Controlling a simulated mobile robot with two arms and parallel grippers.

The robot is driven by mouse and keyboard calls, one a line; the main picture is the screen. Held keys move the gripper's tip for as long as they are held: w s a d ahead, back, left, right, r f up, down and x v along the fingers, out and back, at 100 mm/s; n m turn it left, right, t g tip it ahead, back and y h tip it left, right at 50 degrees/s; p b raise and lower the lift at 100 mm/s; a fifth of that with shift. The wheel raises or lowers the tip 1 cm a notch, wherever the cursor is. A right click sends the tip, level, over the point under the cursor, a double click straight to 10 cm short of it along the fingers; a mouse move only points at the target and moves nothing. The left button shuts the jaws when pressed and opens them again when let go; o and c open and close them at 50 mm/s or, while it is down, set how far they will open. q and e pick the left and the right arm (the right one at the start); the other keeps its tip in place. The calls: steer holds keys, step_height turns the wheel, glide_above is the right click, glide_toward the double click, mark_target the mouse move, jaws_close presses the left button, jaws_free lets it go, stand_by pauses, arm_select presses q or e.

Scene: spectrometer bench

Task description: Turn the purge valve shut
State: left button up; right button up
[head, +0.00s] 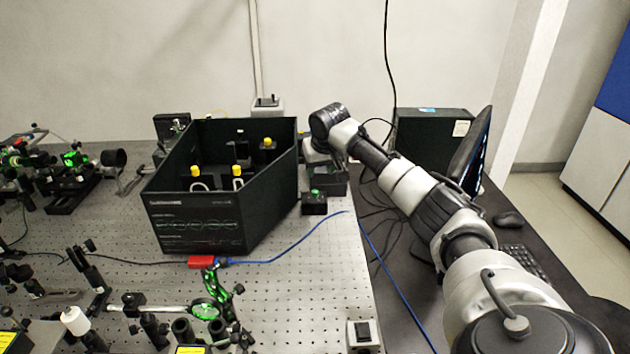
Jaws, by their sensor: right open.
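My right arm reaches in from the lower right, and its wrist is bent down beside the right wall of the open black spectrometer housing (195,226). My right gripper (316,158) is small and partly hidden below the wrist; it is open. I cannot pick out the purge valve for certain. Yellow-topped fittings (237,171) stand inside the housing, and a small black box with a green top (314,201) stands on the bench just below the gripper. Whether the gripper touches anything is too small to tell. My left gripper is not in view.
Optics mounts crowd the left. A monitor (470,150), keyboard (525,262) and mouse (508,219) are on the dark desk at right.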

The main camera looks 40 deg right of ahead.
mark_target(315, 191)
steer(key=x, duration=0.8)
steer(key=shift+w+d+f+p, duration=0.1)
steer(key=shift+w+f+p, duration=0.05)
steer(key=shift+f+p, duration=0.25)
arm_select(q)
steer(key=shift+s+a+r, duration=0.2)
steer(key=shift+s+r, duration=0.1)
arm_select(e)
steer(key=shift+w+d+f, duration=0.15)
steer(key=shift+w+f, duration=0.1)
steer(key=shift+f, duration=0.45)
jaws_close()
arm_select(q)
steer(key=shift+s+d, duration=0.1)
